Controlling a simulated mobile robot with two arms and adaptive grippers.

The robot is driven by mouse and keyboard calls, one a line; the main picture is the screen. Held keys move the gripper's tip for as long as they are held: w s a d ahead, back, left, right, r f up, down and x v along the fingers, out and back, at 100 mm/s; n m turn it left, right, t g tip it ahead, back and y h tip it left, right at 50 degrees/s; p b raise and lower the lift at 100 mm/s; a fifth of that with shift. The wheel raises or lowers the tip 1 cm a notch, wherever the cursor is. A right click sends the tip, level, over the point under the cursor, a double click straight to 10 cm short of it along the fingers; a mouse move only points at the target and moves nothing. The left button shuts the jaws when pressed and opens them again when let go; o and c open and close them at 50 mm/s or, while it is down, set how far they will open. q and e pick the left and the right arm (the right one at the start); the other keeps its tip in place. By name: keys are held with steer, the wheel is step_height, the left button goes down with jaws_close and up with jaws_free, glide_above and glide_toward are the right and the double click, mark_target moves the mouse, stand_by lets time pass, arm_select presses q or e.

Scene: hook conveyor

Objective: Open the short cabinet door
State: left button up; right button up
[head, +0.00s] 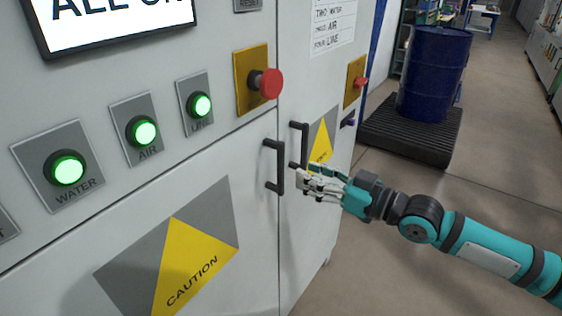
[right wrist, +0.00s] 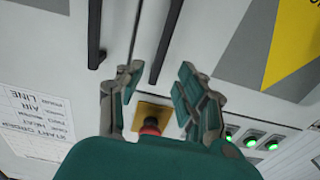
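The short cabinet door (head: 215,275) is the left one, below a horizontal seam, with a grey and yellow caution sign. Its black vertical handle (head: 279,168) is by its right edge and looks shut against the frame. My right gripper (head: 312,182) is in front of the doors, just right of this handle. In the right wrist view its two fingers are spread and empty, with the short door's handle (right wrist: 166,42) ahead between them, apart from both. My left gripper is not in view.
The neighbouring right door has its own black handle (head: 300,145), close beside. Red stop buttons (head: 265,83) and green lit buttons (head: 68,169) sit above the seam. A blue drum (head: 432,75) stands on a black pallet (head: 410,135) behind right. The floor in front is clear.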

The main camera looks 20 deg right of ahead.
mark_target(283, 164)
steer(key=p+x, duration=0.2)
steer(key=x, duration=0.6)
steer(key=shift+w+a, duration=0.1)
jaws_close()
